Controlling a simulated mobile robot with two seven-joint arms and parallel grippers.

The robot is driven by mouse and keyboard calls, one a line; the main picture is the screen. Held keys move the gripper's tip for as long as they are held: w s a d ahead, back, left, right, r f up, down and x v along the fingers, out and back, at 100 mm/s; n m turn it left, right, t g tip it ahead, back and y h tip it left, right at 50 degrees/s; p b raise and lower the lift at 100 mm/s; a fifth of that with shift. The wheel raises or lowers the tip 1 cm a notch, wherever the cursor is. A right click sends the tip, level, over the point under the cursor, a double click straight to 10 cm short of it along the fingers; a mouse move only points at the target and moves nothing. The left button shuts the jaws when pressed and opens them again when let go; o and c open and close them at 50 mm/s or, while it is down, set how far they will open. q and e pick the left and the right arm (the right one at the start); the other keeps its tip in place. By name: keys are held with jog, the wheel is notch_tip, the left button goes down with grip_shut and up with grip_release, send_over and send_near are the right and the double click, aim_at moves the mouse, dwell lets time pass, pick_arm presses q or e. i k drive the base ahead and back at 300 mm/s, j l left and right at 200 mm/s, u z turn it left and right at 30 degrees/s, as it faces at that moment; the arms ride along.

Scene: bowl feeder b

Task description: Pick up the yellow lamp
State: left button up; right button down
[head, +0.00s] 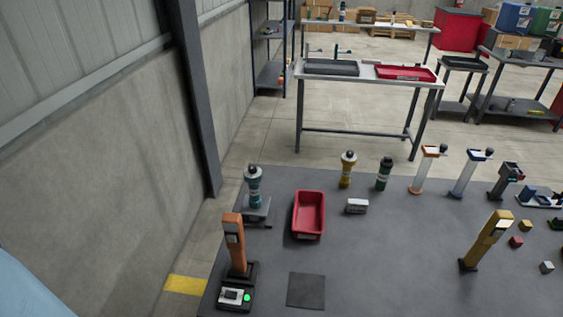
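Two yellow things could be the yellow lamp, and I cannot tell which it is. One is a short upright yellow cylinder (347,172) with a dark top, on the far part of the grey table, right of and behind the red bin. The other is a taller yellow post (485,242) with a pale panel near its top, leaning to the right on a dark foot at the right of the table. Neither of my grippers shows in the head view.
The grey table (390,270) holds a red bin (309,235), a dark green cylinder (384,177), a teal cylinder (253,190) on a stand, and an orange post (235,243) beside a green-lit box. Small blocks lie at the right. The front middle is mostly clear. A workbench (345,85) stands behind.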

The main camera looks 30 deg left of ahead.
aim_at(501, 219)
jog(key=i+l+u, duration=0.15)
jog(key=l+u, duration=0.7)
jog(key=l, duration=0.25)
jog(key=l+u, duration=0.45)
jog(key=l, duration=0.1)
